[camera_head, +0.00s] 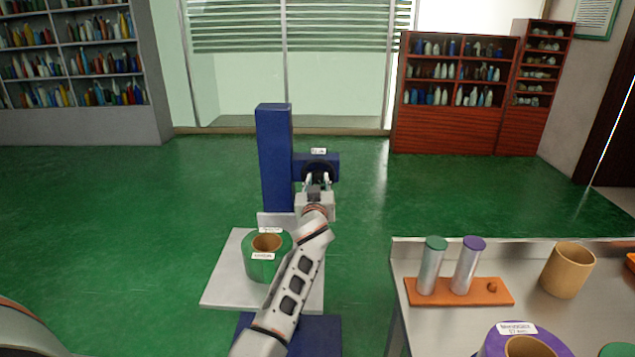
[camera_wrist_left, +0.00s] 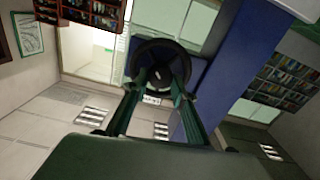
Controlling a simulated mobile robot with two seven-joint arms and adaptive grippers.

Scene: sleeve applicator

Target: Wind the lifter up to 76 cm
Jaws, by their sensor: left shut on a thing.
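The lifter is a blue column (camera_head: 274,160) with a blue side housing (camera_head: 328,166) and a grey platform (camera_head: 228,277) low in front. A green roll (camera_head: 266,262) with a brown core and a label sits on the platform. My left gripper (camera_head: 318,182) reaches the front of the side housing. In the left wrist view its two fingers (camera_wrist_left: 158,90) are shut on a black round handwheel (camera_wrist_left: 162,54) beside the blue column (camera_wrist_left: 232,70). The height reading on the small label is too small to read. My right gripper does not show.
A steel table (camera_head: 440,320) at right holds an orange rack (camera_head: 458,292) with two capped cylinders, a tan cup-like roll (camera_head: 567,270) and a purple roll (camera_head: 520,342). Shelves of bottles stand far behind. Green floor around the lifter is open.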

